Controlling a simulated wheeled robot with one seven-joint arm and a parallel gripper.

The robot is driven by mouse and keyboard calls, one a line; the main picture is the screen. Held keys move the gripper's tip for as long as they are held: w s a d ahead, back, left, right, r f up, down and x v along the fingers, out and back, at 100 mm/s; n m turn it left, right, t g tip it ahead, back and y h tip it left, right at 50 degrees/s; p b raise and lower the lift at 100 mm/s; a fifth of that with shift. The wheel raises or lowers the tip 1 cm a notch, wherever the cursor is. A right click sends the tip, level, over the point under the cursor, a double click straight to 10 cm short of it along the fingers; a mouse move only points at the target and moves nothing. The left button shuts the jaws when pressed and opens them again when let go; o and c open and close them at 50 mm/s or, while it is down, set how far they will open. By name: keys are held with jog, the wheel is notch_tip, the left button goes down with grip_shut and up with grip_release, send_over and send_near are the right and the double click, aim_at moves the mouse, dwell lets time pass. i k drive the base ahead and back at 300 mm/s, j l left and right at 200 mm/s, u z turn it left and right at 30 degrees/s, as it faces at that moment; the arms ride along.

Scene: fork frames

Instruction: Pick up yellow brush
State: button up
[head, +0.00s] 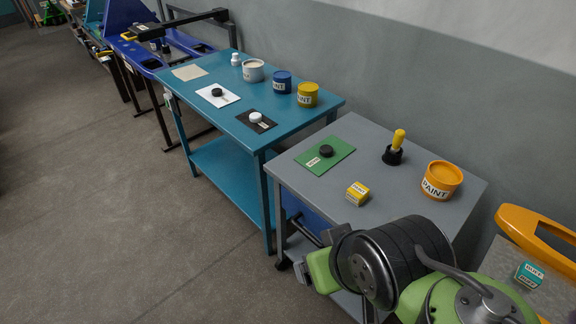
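The yellow brush (399,138) has a stubby yellow handle and stands upright, handle up, with its lower end at a small black base or holder (393,156). Whether the black part is its bristles or a separate holder I cannot tell. It stands toward the back of the grey table (326,196). My green and black arm shows at the lower right, in front of this table and apart from the brush. Small dark parts at the arm's left end may be my gripper (303,273); its fingers cannot be made out clearly.
On the grey table, an orange paint tin (441,181) stands right of the brush, a yellow box (357,193) in front, and a green sheet (325,156) with a black disc to the left. A teal table (215,120) with several tins adjoins. A grey wall runs behind.

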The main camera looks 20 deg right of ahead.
aim_at(400, 134)
jog(key=z, duration=3.6)
jog(key=u, duration=2.25)
jog(key=i+j+u, duration=0.35)
jog(key=i+j, duration=0.2)
jog(key=j, duration=0.15)
